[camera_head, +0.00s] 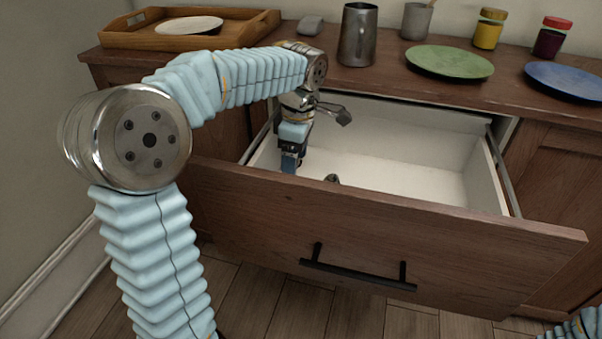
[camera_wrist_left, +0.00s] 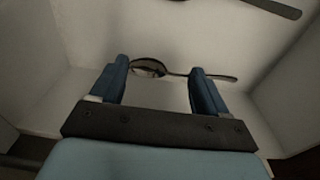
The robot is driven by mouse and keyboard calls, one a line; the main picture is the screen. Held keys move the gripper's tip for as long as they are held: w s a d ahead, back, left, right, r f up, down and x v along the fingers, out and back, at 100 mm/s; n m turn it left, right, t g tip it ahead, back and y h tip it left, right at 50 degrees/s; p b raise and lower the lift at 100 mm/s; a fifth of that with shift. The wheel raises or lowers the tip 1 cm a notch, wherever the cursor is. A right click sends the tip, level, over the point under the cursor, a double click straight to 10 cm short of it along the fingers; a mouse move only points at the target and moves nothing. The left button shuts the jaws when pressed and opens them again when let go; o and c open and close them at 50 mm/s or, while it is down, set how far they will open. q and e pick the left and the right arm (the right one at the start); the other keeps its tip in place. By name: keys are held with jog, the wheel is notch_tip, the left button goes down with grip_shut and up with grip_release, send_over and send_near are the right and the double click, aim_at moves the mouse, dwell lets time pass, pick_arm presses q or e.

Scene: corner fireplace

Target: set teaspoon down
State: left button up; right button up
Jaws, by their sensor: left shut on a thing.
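My left gripper (camera_head: 290,163) reaches down into the open drawer (camera_head: 400,175), near its left side. In the left wrist view the blue fingers (camera_wrist_left: 162,80) are at the teaspoon (camera_wrist_left: 148,68), and the gripper is shut on it. Its dark bowl shows between the fingertips, and its thin handle passes the right finger and sticks out beyond it. I cannot tell whether the teaspoon touches the drawer floor. In the head view a small dark metal end (camera_head: 332,179) shows just above the drawer front; I cannot tell which utensil it is. My right gripper is out of view.
Another dark utensil handle (camera_wrist_left: 275,8) lies in the drawer. The drawer's right part looks empty; its front wall (camera_head: 400,220) stands close to my gripper. On the counter are a wooden tray (camera_head: 120,40), a metal pitcher (camera_head: 357,35), a green plate (camera_head: 450,62) and a blue plate (camera_head: 568,80).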

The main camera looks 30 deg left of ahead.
pick_arm(q)
jog(key=shift+f, duration=1.6)
jog(key=shift+f+b, duration=0.1)
jog(key=shift+b, duration=0.2)
jog(key=o, duration=1)
notch_tip(320, 180, up, 12)
jog(key=d+p, duration=0.1)
jog(key=p, duration=0.2)
